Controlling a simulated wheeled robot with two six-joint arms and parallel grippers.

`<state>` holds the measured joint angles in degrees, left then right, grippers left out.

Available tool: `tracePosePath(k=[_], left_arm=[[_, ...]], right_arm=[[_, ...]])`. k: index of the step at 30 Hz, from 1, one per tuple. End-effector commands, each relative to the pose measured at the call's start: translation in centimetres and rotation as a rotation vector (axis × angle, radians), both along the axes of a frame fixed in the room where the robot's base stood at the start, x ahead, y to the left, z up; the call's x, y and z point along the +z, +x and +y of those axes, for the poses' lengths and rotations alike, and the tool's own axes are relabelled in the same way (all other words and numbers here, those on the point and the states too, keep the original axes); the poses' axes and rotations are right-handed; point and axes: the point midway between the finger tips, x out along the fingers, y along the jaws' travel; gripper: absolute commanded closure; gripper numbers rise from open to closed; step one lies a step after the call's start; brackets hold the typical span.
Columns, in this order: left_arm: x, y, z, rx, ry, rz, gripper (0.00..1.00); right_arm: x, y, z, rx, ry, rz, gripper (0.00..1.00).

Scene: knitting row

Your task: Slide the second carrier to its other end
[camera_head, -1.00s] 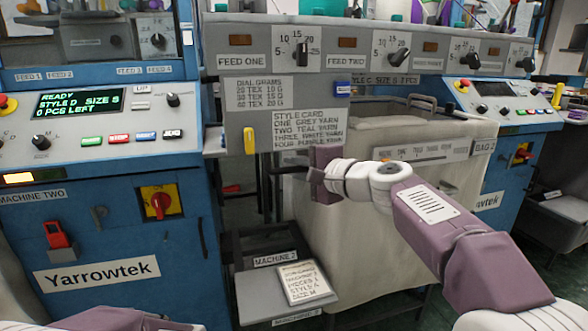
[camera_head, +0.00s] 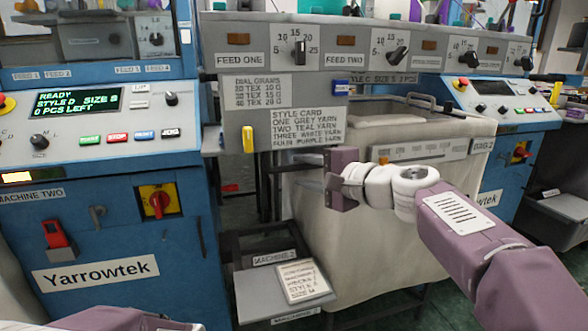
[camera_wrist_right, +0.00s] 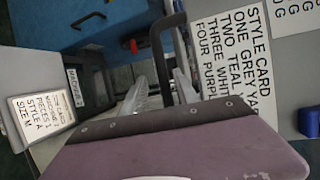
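No part in view is labelled as a carrier, so I cannot tell which is the second one. A yellow tab (camera_head: 248,138) stands upright at the left of the style card. A small blue block (camera_head: 342,89) sits right of the dial-grams card; a blue block also shows at the right edge of the wrist view (camera_wrist_right: 312,122). My right gripper (camera_head: 328,180) is below and right of the style card, in front of the cream bag, apart from both tabs. Its fingertips are not clear, and I see nothing held.
The feed panel (camera_head: 365,60) with several dials overhangs the style card (camera_head: 308,128). The blue machine (camera_head: 100,235) stands at left. The cream bag (camera_head: 370,235) hangs behind my right arm. A grey tray (camera_head: 262,292) with a card lies low at centre.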

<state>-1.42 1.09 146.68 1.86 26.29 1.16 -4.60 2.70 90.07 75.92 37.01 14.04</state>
Motion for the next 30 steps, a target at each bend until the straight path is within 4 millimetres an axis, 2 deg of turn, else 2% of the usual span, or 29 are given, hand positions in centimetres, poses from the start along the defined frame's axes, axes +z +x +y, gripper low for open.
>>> tracePosePath(k=[3,7,17,20,23,26,27,29,30], left_arm=[[0.3,0.0,0.0,0.000,0.000,0.000,0.64],[0.5,0.0,0.0,0.000,0.000,0.000,0.64],[0.5,0.0,0.0,0.000,0.000,0.000,0.64],[0.8,0.0,0.0,0.000,0.000,0.000,0.64],[1.9,0.0,0.0,0.000,0.000,0.000,0.64],[3.4,0.0,0.0,0.000,0.000,0.000,0.64],[4.0,0.0,0.0,0.000,0.000,0.000,0.64],[4.9,0.0,0.0,0.000,0.000,0.000,0.64],[5.4,0.0,0.0,0.000,0.000,0.000,0.64]], right_arm=[[0.6,-1.9,-1.8,-0.004,0.001,-0.001,0.64],[0.8,-3.2,-2.8,-0.001,-0.001,0.001,0.64],[0.8,-3.7,-3.1,0.001,-0.001,0.002,0.64],[-0.4,-3.6,-3.3,-0.001,-0.034,0.023,0.64],[-5.1,-3.8,-4.1,-0.002,-0.166,0.100,0.64],[-12.7,-5.6,-6.0,0.029,-0.399,0.219,0.64],[-15.9,-7.0,-7.0,0.058,-0.508,0.267,0.64],[-20.4,-9.5,-8.7,0.120,-0.670,0.333,0.64],[-22.9,-11.4,-9.9,0.173,-0.775,0.371,0.64]])
